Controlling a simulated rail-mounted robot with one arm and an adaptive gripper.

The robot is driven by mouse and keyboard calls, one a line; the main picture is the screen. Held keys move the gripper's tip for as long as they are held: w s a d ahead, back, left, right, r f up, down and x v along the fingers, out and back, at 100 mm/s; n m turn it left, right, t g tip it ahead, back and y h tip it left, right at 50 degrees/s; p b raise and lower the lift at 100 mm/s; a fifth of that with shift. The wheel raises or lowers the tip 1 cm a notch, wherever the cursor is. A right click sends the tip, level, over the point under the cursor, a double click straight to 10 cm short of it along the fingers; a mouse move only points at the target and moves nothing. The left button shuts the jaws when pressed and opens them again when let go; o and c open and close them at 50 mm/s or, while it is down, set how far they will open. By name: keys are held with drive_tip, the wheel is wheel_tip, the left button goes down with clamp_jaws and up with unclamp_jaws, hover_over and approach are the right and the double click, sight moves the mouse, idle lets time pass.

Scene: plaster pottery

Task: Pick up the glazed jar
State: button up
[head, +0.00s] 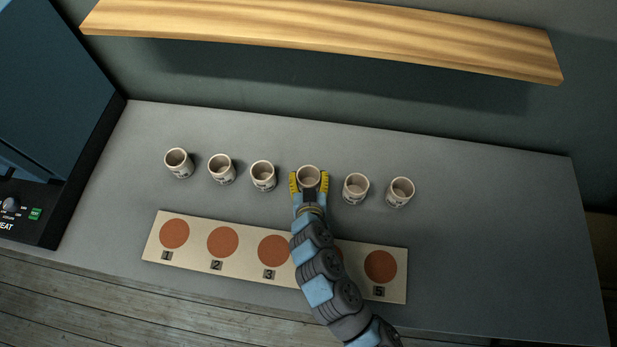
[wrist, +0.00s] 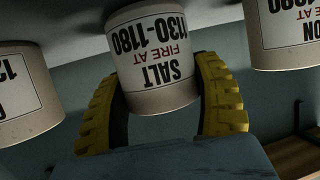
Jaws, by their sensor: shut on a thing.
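Several look-alike pale cylindrical jars stand in a row on the grey bench in the head view. My gripper (head: 310,183) has its yellow fingers on both sides of the fourth jar from the left (head: 308,174) and is shut on it. In the wrist view the held jar (wrist: 152,50) shows upside down, with a label reading "SALT FIRE AT 1130-1180". The yellow fingers of my gripper (wrist: 165,100) press against its sides there. I cannot tell whether it is lifted off the bench. Glaze does not visibly set any jar apart.
Neighbouring jars stand close on the left (head: 263,176) and right (head: 356,189). A board (head: 190,263) with numbered red-brown discs lies in front, partly hidden by my arm. A wooden shelf (head: 320,38) hangs behind. A dark machine (head: 45,130) stands left. The bench's right side (head: 500,230) is clear.

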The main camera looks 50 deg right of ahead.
wheel_tip(320, 180, up, 2)
drive_tip(key=shift+r, duration=0.25)
drive_tip(key=s+a+r+p, duration=0.6)
drive_tip(key=a+r+p, duration=0.4)
drive_tip(key=a, duration=0.2)
drive_tip(key=shift+s, duration=0.3)
drive_tip(key=shift+a, duration=0.15)
